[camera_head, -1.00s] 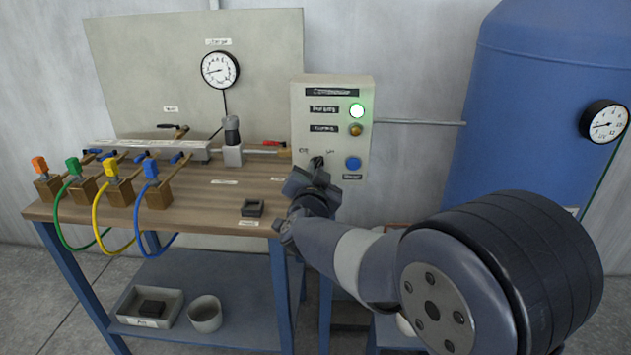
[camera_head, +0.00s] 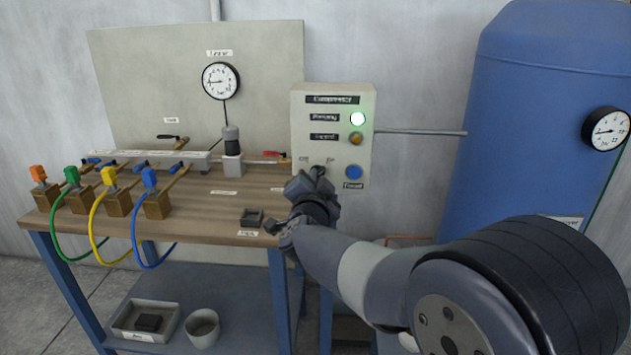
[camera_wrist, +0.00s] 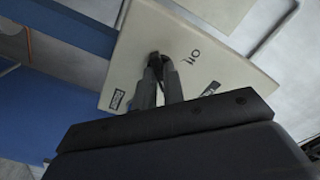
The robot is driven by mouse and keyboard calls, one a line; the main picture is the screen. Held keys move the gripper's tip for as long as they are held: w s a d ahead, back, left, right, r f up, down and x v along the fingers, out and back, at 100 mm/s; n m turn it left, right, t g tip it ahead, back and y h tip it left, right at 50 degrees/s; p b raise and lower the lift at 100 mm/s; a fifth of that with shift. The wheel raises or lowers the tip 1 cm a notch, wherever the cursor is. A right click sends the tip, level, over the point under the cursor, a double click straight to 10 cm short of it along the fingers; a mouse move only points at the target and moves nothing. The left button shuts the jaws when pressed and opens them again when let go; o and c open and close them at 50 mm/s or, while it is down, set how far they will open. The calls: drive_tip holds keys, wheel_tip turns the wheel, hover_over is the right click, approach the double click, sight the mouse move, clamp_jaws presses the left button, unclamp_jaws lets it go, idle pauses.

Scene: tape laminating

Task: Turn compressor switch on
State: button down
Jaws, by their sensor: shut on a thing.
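The compressor control box (camera_head: 337,153) is a pale panel at the right end of the workbench. The black switch knob (camera_wrist: 154,61) is on the panel in the wrist view, between my fingertips. My gripper (camera_wrist: 160,72) is shut on it; in the head view my gripper (camera_head: 318,178) is at the lower left of the panel and hides most of the knob.
The bench (camera_head: 205,217) carries several coloured hose valves at its left and a small black tray (camera_head: 251,218). A gauge (camera_head: 221,81) hangs on the back board. A blue tank (camera_head: 545,110) with a gauge (camera_head: 605,129) stands right. The lower shelf holds a bin and a cup.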

drive_tip(key=c, duration=1.5)
unclamp_jaws()
drive_tip(key=s, duration=1)
drive_tip(key=shift+s+a+p, duration=0.2)
drive_tip(key=shift+s+p, duration=0.15)
drive_tip(key=shift+s, duration=0.05)
drive_tip(key=w, duration=1.1)
drive_tip(key=shift+d, duration=0.2)
drive_tip(key=shift+s+b, duration=0.1)
drive_tip(key=shift+b, duration=0.2)
